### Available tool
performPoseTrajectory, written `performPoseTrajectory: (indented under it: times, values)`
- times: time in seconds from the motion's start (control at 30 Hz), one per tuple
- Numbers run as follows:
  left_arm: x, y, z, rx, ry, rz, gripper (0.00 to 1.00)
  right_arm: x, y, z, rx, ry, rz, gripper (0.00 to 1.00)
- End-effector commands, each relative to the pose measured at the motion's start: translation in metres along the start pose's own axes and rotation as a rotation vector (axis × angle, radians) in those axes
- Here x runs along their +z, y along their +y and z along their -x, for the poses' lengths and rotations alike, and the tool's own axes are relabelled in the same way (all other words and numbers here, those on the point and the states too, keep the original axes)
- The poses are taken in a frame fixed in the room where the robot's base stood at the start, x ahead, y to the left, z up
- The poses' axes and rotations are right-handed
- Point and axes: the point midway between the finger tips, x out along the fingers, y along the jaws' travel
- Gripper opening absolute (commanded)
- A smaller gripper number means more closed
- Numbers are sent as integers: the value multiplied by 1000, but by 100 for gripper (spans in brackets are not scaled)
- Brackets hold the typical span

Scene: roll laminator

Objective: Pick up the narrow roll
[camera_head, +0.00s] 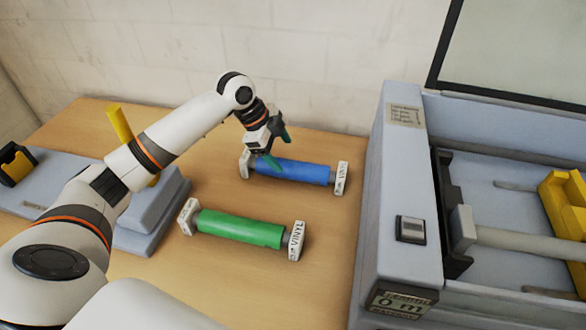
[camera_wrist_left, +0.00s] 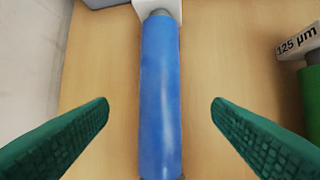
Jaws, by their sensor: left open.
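A blue roll (camera_head: 292,171) with white square end caps lies on the wooden table. A green roll (camera_head: 240,228) with similar white caps marked VINYL lies nearer, in front of it. I cannot tell for sure from their looks which one is the narrow roll. My left gripper (camera_head: 277,148) is open and empty above the left part of the blue roll. In the left wrist view its two green fingers stand apart on either side of the blue roll (camera_wrist_left: 160,85), not touching it. A green roll's end with a "125 µm" cap (camera_wrist_left: 298,38) shows at the right edge.
The grey laminator (camera_head: 405,190) stands on the right, with a bar and a yellow part (camera_head: 562,205) inside. A grey stepped device (camera_head: 150,215) with a yellow lever (camera_head: 119,123) stands at the left, partly behind my arm. A pale wall is behind the table.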

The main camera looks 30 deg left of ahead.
Motion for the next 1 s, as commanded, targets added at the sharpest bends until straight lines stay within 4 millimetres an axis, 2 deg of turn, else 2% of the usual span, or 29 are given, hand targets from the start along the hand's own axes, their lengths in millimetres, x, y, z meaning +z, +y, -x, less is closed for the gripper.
performPoseTrajectory:
  times: [0.1, 0.27, 0.43, 0.6, 0.87, 1.0]
  values:
    - [0, 0, -14, -2, -1, 1, 73, 0, -1, 5, -1, 0, 0, 49]
    - [0, 0, -25, -1, 0, 1, 73, 0, -2, 8, -3, 0, 1, 49]
    - [0, 0, -48, -5, 0, 2, 73, 2, -3, 20, -3, 0, 1, 49]
    - [0, 0, -69, 0, 0, 0, 73, 2, -3, 22, -3, 0, 1, 49]
    - [-1, 0, -73, 0, 1, 0, 73, 1, -3, 22, -3, 0, 0, 49]
    - [-1, 0, -73, 0, 1, 0, 52, 1, -3, 22, -3, 1, 0, 49]
